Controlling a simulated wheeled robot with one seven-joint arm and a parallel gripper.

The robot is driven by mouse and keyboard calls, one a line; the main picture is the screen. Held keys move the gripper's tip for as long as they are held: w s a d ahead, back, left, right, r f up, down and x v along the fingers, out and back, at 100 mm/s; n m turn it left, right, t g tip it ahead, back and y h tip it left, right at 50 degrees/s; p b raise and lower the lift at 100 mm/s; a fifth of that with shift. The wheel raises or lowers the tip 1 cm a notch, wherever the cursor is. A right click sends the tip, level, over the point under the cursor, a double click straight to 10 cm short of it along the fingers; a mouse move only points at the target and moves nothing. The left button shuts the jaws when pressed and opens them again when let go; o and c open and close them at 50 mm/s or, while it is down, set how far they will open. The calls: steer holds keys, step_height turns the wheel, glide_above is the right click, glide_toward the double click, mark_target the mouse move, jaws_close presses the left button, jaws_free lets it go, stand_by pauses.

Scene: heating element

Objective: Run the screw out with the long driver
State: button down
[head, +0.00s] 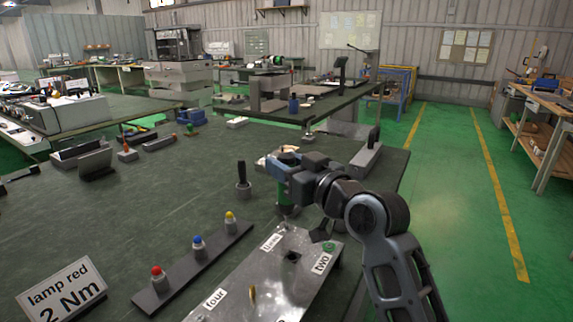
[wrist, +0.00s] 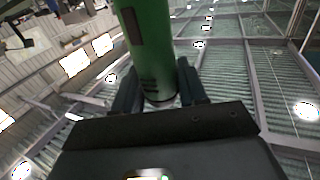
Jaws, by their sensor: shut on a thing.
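My gripper (head: 284,168) is shut on a green cylindrical driver (head: 282,189), which looks upright with its lower end just above or at the far edge of the metal plate. The wrist view shows the driver's green body (wrist: 152,50) between the two fingers. The metal plate (head: 262,275) carries labels three, two and four. A brass-coloured upright piece (head: 252,292) stands on it, and a dark square spot (head: 291,257) lies near its middle. A green ringed piece (head: 329,247) sits beside label two. I cannot tell whether the driver's tip touches a screw.
A black-handled tool (head: 243,181) stands left of my gripper. A dark strip (head: 192,268) with red, blue and yellow knobs lies left of the plate. A sign (head: 62,293) reads lamp red 2 Nm. The table's left middle is clear.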

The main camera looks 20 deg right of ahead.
steer(key=shift+r+p, duration=1.9)
steer(key=shift+r, duration=0.55)
